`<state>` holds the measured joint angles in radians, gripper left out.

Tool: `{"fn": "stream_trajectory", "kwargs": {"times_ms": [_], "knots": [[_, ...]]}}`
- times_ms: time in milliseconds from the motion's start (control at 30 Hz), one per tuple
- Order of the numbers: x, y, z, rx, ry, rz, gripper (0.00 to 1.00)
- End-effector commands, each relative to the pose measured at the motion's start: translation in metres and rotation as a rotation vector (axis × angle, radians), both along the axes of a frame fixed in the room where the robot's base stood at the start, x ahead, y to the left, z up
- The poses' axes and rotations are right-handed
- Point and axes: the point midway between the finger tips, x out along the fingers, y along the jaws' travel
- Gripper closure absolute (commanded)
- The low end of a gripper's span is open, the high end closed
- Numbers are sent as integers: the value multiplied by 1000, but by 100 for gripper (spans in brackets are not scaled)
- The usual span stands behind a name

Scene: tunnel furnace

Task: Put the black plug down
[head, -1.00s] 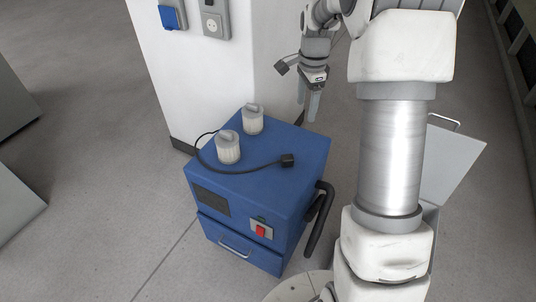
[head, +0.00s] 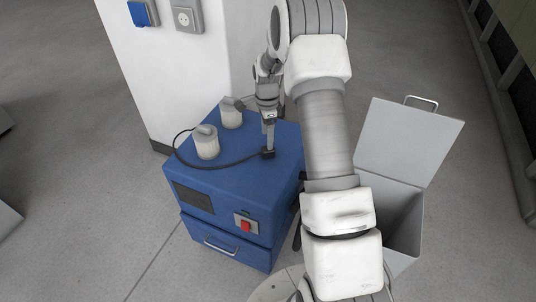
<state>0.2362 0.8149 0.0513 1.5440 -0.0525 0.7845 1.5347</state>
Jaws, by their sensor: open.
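The black plug (head: 267,153) lies on the top of the blue cabinet (head: 243,172), near its right edge, at the end of a black cable (head: 222,166). The cable curves round the front of two pale capped cylinders. My gripper (head: 269,141) points down right at the plug, with its fingertips at the plug's upper side. It is open. Whether the fingers touch the plug or stand on both sides of it is too small to tell.
Two pale cylinders (head: 206,146) stand on the cabinet left of my gripper. A white pillar with wall sockets (head: 187,17) rises behind. An open grey bin (head: 403,215) with a raised lid stands right of my arm. The cabinet front has a red switch (head: 246,226).

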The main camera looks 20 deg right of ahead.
Motion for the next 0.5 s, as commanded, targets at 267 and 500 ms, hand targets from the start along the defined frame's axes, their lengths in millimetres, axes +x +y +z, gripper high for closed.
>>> {"fn": "stream_trajectory", "kwargs": {"times_ms": [267,500], "knots": [[0,-1,-21,0,0,-1,22],[-1,-4,-53,1,3,-1,22]]}}
